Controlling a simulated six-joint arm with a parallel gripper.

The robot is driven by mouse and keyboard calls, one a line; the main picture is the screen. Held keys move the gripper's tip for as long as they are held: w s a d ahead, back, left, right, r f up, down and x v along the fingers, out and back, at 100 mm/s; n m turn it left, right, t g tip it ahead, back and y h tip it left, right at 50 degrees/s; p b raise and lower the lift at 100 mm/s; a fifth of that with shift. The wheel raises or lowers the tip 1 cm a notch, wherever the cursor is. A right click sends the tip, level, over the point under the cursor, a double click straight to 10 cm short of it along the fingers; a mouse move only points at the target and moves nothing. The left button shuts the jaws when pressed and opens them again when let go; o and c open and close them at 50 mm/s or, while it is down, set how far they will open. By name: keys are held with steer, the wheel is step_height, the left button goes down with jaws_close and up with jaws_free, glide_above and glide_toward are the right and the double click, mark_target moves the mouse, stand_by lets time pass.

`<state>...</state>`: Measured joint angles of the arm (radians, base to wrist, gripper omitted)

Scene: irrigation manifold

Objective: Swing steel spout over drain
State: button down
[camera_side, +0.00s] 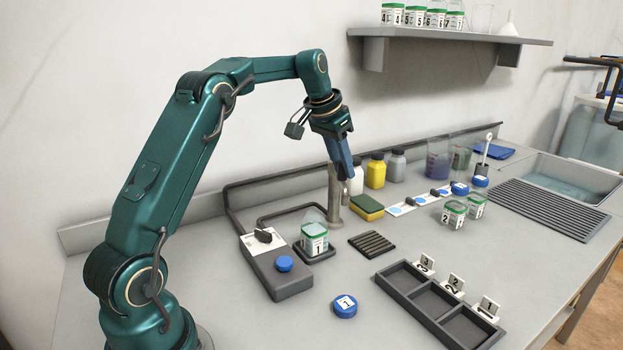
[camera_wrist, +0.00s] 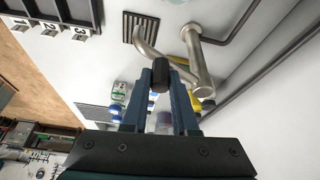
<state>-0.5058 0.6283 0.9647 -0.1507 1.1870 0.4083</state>
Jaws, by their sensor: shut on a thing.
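The steel spout (camera_wrist: 148,45) is a bent pipe joined to an upright steel post (camera_wrist: 201,65). The post also shows in the side view (camera_side: 333,198). My gripper (camera_wrist: 160,85) is shut on the spout's dark grip (camera_wrist: 160,69); in the side view my gripper (camera_side: 349,174) is beside the post top. The drain is the dark slatted grate (camera_side: 371,243) on the bench. In the wrist view the spout's end overlaps the grate (camera_wrist: 128,23); its exact height and offset are hard to tell. In the side view my jaws hide part of the spout.
Jar 1 (camera_side: 314,240) stands on a dark pad left of the post. A control box (camera_side: 273,264) is beside it. A sponge (camera_side: 367,207) and bottles (camera_side: 376,171) are behind. A three-bay tray (camera_side: 409,292) and blue lid (camera_side: 345,305) lie in front.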

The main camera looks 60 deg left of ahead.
steer(key=w+n, duration=0.1)
steer(key=n, duration=0.1)
steer(key=w+n+y, duration=0.1)
steer(key=w+n, duration=0.1)
steer(key=shift+w+d+y, duration=0.1)
steer(key=shift+d+y, duration=0.2)
steer(key=shift+d, duration=0.05)
steer(key=shift+n, duration=0.4)
stand_by(0.4)
steer(key=c, duration=0.7)
jaws_free()
steer(key=shift+s+m, duration=0.2)
steer(key=shift+m, duration=0.2)
